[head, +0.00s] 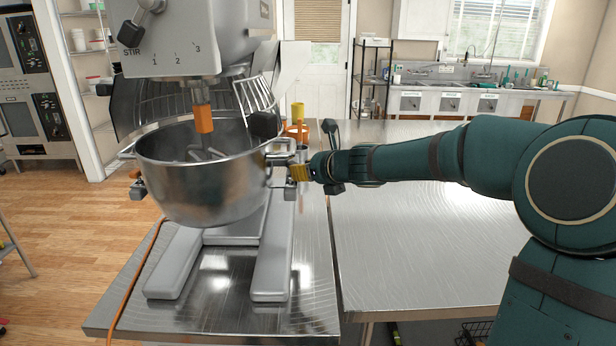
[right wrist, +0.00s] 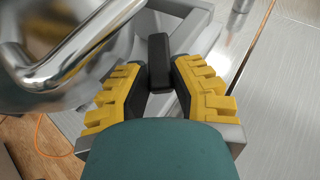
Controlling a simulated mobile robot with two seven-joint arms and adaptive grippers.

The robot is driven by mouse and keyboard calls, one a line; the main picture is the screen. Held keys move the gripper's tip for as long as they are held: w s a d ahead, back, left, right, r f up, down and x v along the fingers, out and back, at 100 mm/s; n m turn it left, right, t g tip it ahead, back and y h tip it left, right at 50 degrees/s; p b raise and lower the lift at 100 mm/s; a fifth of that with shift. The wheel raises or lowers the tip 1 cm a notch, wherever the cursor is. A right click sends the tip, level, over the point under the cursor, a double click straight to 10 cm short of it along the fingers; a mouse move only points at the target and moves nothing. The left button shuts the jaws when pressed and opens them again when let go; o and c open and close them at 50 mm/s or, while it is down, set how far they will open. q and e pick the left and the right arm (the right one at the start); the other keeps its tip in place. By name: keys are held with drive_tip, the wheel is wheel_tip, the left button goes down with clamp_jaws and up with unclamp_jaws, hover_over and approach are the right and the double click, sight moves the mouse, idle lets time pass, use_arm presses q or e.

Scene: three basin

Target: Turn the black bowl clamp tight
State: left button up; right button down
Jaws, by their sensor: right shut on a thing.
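The black bowl clamp (right wrist: 158,62) shows in the right wrist view as a short black handle between my right fingertips. My right gripper (right wrist: 157,78) is shut on it, with a yellow-toothed finger on each side. In the head view my right gripper (head: 298,173) is at the right side of the steel mixing bowl (head: 195,180), by the bowl's side bracket. It hides the clamp handle there. My left gripper is not in view.
The mixer's grey base legs (head: 272,260) stand on a steel table (head: 215,318). An orange cord (head: 133,285) runs along its left edge. An orange and yellow item (head: 298,125) stands behind the bowl. The steel table to the right (head: 420,270) is clear.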

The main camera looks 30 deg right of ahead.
drive_tip(key=c, duration=0.8)
unclamp_jaws()
drive_tip(key=v, duration=1.2)
